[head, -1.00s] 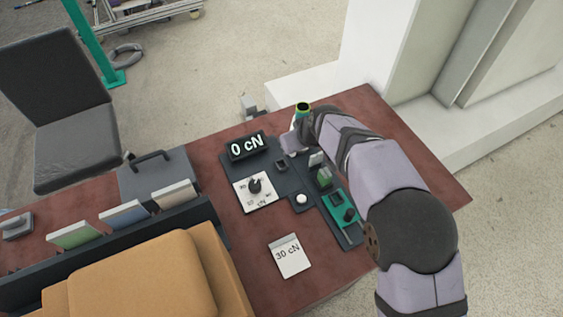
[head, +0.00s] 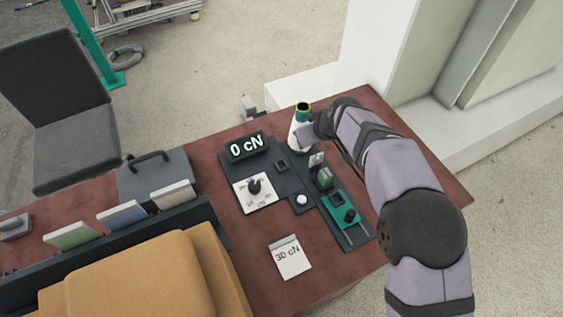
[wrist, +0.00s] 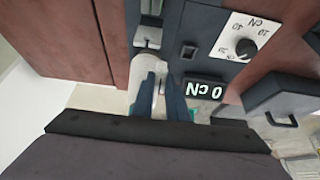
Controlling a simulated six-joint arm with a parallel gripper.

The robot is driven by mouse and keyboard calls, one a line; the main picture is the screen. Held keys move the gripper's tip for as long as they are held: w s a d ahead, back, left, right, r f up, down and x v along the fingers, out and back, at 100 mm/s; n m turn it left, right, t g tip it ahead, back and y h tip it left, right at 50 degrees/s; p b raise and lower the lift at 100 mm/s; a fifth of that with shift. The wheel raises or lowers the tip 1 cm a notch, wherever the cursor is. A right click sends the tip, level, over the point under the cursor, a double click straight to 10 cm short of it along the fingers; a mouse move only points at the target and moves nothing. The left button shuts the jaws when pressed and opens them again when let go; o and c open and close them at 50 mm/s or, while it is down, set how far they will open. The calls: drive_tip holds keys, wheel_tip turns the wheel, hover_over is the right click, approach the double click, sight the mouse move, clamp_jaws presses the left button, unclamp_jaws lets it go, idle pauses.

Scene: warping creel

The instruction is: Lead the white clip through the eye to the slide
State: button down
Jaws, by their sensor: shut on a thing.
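In the wrist view the two dark blue fingers of my gripper (wrist: 161,97) are close together, with a small pale thing between their tips. It looks like the white clip, but it is too small to make out well. In the head view my gripper (head: 305,137) is beside the white yarn cone (head: 295,134), at the far end of the dark panel. A small upright pale plate (head: 316,159), perhaps holding the eye, stands nearer; its hole cannot be made out. The green slide unit (head: 340,205) with a black knob lies at the panel's near right. The thread cannot be seen.
The panel (head: 285,187) carries a 0 cN display (head: 247,146), a dial (head: 254,187) and a white button (head: 301,199). A 30 cN card (head: 290,257) lies on the red table. A grey case (head: 155,172) and a white wall (head: 390,50) are nearby.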

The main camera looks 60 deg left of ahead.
idle(0.3)
drive_tip(key=d+b, duration=0.5)
drive_tip(key=d, duration=0.2)
drive_tip(key=shift+d, duration=0.4)
